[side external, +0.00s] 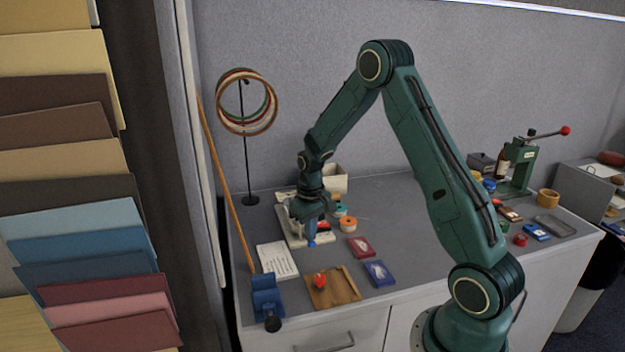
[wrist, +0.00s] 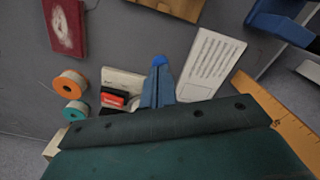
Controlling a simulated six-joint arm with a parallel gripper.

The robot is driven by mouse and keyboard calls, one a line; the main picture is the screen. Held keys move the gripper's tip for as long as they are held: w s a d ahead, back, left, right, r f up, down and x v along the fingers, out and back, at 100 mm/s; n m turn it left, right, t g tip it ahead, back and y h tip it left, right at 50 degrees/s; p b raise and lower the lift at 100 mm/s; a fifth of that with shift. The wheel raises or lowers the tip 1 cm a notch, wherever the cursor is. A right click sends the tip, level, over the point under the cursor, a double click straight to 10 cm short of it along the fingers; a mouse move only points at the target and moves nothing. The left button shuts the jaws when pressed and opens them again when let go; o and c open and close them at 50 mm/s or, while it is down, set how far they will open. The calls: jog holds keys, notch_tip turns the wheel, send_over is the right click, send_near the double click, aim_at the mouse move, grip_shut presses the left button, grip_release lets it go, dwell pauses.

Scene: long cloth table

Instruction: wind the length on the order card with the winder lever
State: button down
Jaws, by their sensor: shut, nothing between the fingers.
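My gripper (wrist: 158,72) is shut and empty, its narrow fingers together. A bright blue knob (wrist: 158,60) shows right at the fingertips; it also shows below my gripper in the side view (side external: 311,243). It looks like the lever's knob, and I cannot tell if the fingers touch it. The pale winder body (wrist: 122,80) with a black and red part (wrist: 113,101) lies beside the fingers, mostly hidden by my gripper. A white printed card (wrist: 211,63) lies flat to the right; in the side view it is left of the gripper (side external: 277,261). Its text is too small to read.
Orange (side external: 348,224) and teal (side external: 340,211) spools stand right of the winder. A hoop stand (side external: 246,150) is behind left.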

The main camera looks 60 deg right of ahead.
jog(key=shift+r, duration=0.7)
jog(key=shift+d+r, duration=0.1)
jog(key=shift+r, duration=0.05)
jog(key=shift+w+r, duration=0.1)
jog(key=shift+r, duration=0.7)
jog(key=shift+w+d+r, duration=0.1)
jog(key=shift+r, duration=0.8)
